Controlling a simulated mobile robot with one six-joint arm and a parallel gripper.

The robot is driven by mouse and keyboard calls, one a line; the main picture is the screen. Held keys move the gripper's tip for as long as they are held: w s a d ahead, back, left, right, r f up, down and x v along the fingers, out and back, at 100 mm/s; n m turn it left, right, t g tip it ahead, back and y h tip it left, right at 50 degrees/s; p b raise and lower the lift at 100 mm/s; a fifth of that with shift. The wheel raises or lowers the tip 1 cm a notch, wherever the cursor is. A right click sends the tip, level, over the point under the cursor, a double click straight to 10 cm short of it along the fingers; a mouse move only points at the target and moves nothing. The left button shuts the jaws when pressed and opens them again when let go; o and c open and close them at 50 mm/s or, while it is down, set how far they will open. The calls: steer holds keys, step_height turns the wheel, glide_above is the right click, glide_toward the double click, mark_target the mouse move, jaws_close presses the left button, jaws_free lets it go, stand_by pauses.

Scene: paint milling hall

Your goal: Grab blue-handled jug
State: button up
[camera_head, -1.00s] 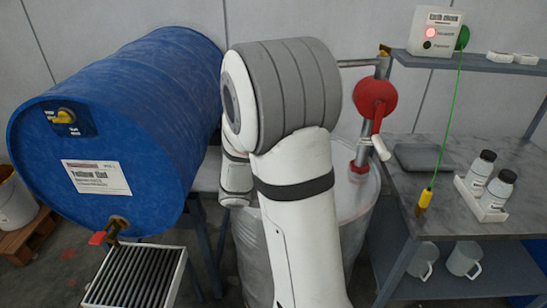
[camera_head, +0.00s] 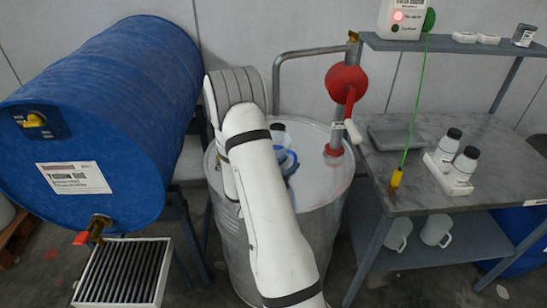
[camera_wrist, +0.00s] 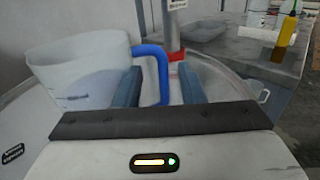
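The blue-handled jug stands on the lid of a grey metal drum (camera_head: 325,180). In the wrist view its whitish, see-through body (camera_wrist: 80,72) is at the left, and its blue handle (camera_wrist: 160,65) lies between the two fingers of my gripper (camera_wrist: 160,90). The fingers are apart, with gaps visible beside the handle, so my gripper is open. I cannot tell how deep the handle sits between the fingers. In the head view the blue handle (camera_head: 291,156) shows just right of my arm, which hides most of the jug and my gripper.
A red hand pump (camera_head: 346,84) rises from the drum lid behind the jug. A blue barrel (camera_head: 110,110) with a tap lies at the left above a grate (camera_head: 122,272). A grey bench (camera_head: 400,195) at the right holds white bottles (camera_head: 465,162); mugs (camera_head: 436,230) stand below.

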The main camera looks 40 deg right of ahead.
steer(key=shift+x, duration=1.2)
jaws_close()
steer(key=shift+r, duration=0.1)
stand_by(0.4)
